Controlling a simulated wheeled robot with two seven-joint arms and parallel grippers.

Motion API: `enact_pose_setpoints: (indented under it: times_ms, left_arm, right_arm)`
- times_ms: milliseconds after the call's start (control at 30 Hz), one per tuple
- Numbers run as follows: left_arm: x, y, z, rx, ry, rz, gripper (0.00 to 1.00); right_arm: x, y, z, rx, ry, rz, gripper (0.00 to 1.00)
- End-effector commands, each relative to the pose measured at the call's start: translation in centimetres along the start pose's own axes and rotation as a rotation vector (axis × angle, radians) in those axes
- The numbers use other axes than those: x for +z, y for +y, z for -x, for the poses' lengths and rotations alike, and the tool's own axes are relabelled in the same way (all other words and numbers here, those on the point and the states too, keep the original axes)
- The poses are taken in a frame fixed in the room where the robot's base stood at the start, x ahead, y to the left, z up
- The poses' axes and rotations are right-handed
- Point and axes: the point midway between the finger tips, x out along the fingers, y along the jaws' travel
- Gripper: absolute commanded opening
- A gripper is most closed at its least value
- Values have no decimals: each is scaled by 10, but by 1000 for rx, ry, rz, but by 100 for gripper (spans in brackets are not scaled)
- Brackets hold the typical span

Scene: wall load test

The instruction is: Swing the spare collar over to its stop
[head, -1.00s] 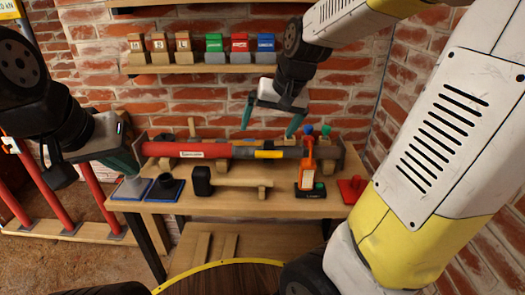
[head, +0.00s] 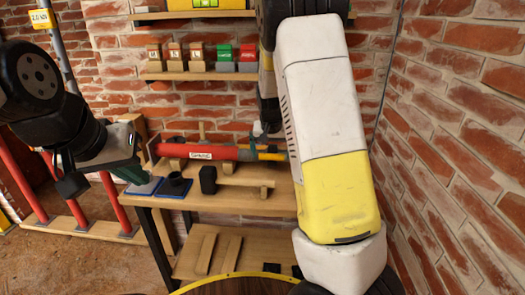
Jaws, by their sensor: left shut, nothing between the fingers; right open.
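A long red tube (head: 195,151) with a white label lies level above the wooden workbench (head: 228,201). A yellow band (head: 270,156) shows further right on it. I cannot tell which part is the spare collar; my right arm hides the tube's right end. My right gripper (head: 263,142) is at the tube near the yellow band, largely hidden behind my arm; its teal fingers are open. I cannot tell whether they touch the tube. My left gripper (head: 134,171) is shut and empty, at the left end of the bench, left of the tube.
A black-headed mallet (head: 208,180) lies in front of the tube. Blue pads (head: 174,190) with small parts sit at the bench's left. A shelf (head: 200,76) with small blocks hangs above. Red posts (head: 27,190) stand at left; brick wall closes the right.

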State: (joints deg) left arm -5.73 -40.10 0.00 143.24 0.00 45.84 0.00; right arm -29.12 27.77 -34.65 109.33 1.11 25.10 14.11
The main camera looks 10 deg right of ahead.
Motion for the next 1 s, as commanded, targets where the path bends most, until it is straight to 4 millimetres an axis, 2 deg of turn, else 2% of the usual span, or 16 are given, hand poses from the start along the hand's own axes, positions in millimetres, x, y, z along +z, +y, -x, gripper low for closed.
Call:
enact_pose_setpoints:
  times_ms: [100, 200, 467, 933, 1000]
  left_arm:
    - [0, 0, 0, 0, 0, 0, 0]
    - [0, 0, 0, 0, 0, 0, 0]
    - [0, 0, 0, 0, 0, 0, 0]
    - [0, 0, 0, 0, 0, 0, 0]
    - [0, 0, 0, 0, 0, 0, 0]
  right_arm:
    - [0, 0, -13, 1, -1, 0, 100]
    - [0, 0, -18, -1, 1, -1, 100]
    - [0, 0, -20, -1, 1, 0, 100]
    - [0, 0, -19, -1, 1, 0, 10]
    - [0, 0, -19, -1, 0, 0, 9]
